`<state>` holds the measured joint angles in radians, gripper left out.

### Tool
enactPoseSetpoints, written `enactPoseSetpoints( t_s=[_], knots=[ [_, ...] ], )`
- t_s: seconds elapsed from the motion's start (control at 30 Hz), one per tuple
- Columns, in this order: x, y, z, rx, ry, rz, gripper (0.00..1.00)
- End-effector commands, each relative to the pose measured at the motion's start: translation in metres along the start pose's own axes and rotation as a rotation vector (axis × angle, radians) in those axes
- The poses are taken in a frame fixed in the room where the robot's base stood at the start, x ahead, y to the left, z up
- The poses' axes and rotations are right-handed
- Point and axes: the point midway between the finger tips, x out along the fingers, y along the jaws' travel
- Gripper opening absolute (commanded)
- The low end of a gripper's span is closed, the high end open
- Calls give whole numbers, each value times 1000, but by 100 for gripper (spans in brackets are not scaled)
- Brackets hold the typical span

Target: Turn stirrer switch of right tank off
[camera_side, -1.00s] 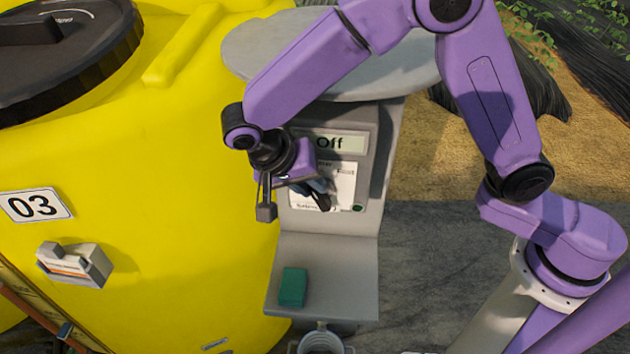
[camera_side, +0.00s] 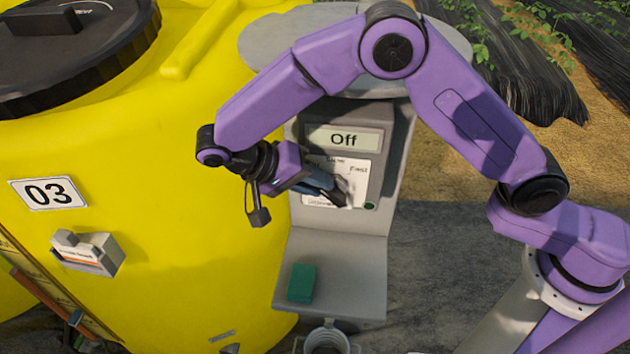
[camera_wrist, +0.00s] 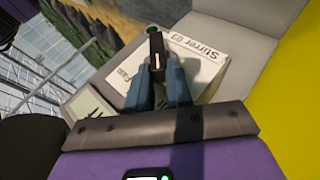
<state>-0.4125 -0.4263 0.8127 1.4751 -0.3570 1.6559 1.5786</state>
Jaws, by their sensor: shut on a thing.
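The stirrer switch is a black knob with a white line (camera_wrist: 157,50) on a white label panel (camera_wrist: 205,62) reading "Stirrer". The panel is on the grey control box (camera_side: 401,150) beside the yellow tank marked 03 (camera_side: 150,170).
A green block (camera_side: 301,283) lies on the box's lower shelf (camera_side: 352,265). A grey round top (camera_side: 262,45) is above the box. A small grey box (camera_side: 88,253) sticks out from the tank. A green round light (camera_side: 370,205) is at the panel's lower right.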

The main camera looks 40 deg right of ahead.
Motion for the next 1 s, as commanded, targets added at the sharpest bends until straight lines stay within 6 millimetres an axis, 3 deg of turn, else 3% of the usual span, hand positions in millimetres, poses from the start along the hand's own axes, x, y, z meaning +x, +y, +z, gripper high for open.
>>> enactPoseSetpoints(
  t_s=[0.03,0.13,0.17,0.2,0.23,0.67,1.0],
  knots=[
    [8,-1,-2,-2,-12,15,0],
    [8,-1,-2,-2,-11,15,0],
    [8,-1,-2,-2,-11,15,26],
    [8,-1,-2,-2,-11,15,39],
    [8,-1,-2,-2,-11,15,44],
    [2,0,-1,-1,-4,10,44],
    [-37,-2,-1,0,-4,7,44]
  ],
)
